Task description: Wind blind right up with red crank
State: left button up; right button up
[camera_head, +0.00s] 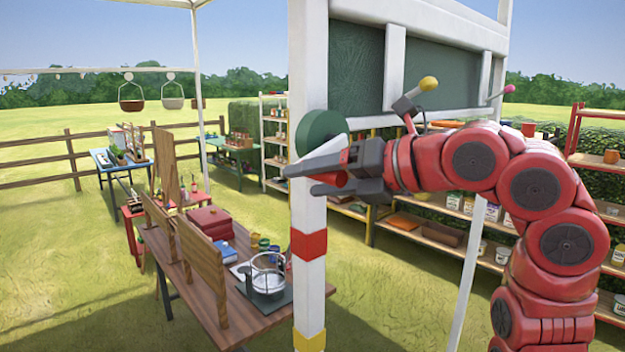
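The red crank (336,178) shows as a short red handle beside the post. My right gripper (312,183) reaches in from the right; its grey fingers stand apart, one above and one below the red handle, which fills the gap between them. My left gripper is not in view.
The white post (308,215) has red and yellow bands. A brown table (188,262) with books, jars and a glass pot stands left of it. Shelves (430,232) with pots stand behind my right arm. A yellow knob (428,84) and a pink knob (509,89) stick out near the frame.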

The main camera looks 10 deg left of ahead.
jog(key=shift+d, duration=0.1)
dwell(0.5)
jog(key=shift+s+d+b, duration=0.15)
jog(key=shift+d+b, duration=0.1)
jog(key=shift+b, duration=0.05)
jog(key=v, duration=1.6)
jog(key=shift+s+d+r+b, duration=0.2)
jog(key=shift+r+b, duration=0.1)
jog(key=shift+b, duration=0.15)
